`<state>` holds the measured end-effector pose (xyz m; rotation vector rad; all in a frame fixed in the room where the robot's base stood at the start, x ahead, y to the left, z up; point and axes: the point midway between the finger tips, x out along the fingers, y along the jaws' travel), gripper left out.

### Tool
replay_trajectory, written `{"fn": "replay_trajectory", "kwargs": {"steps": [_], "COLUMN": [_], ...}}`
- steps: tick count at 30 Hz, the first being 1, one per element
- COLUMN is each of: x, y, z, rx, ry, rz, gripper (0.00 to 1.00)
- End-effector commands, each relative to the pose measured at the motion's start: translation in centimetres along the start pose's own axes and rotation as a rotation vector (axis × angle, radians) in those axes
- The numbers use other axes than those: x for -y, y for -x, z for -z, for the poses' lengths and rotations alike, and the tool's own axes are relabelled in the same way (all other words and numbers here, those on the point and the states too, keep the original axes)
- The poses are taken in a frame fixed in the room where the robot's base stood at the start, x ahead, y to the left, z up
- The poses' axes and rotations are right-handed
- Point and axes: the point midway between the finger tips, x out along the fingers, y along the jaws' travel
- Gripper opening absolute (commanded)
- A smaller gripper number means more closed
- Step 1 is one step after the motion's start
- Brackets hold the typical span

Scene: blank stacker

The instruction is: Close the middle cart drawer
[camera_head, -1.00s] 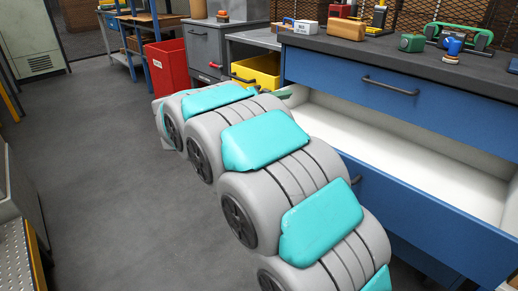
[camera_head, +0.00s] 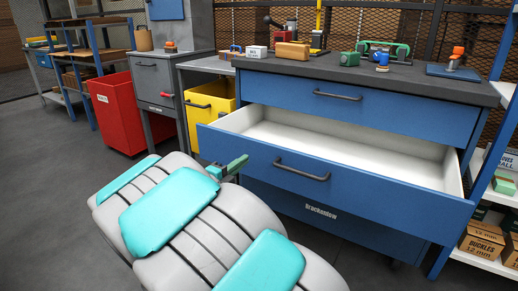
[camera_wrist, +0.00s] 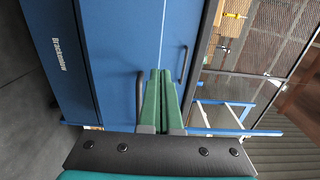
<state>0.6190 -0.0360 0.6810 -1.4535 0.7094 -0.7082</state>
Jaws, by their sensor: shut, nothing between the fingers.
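The blue cart (camera_head: 355,97) has a dark top, and its middle drawer (camera_head: 380,178) is pulled far out, its white inside empty. The drawer front carries a dark bar handle (camera_head: 302,169). The drawer above it is shut. My gripper (camera_head: 236,165) has green fingers and is in front of the left end of the open drawer's front. In the wrist view, my gripper (camera_wrist: 160,75) has its fingers together and empty, pointing at the blue fronts, with the drawer handle (camera_wrist: 140,100) just left of them. I cannot tell whether the fingertips touch the drawer.
A yellow bin (camera_head: 210,104) and a red bin (camera_head: 120,112) stand left of the cart. White shelves with boxes (camera_head: 483,238) stand at the right. Tools and small items, including an orange-tan block (camera_head: 292,51), lie on the cart top. Grey floor is clear at left.

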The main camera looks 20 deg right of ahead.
Motion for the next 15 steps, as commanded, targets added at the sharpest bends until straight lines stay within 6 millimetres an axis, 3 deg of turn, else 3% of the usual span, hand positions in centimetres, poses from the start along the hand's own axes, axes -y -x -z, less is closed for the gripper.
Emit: {"fn": "replay_trajectory", "kwargs": {"steps": [15], "x": [0.2], "y": [-7.2], "z": [0.1], "rx": [-0.003], "ry": [-0.002], "rz": [0.002], "gripper": [0.00]}}
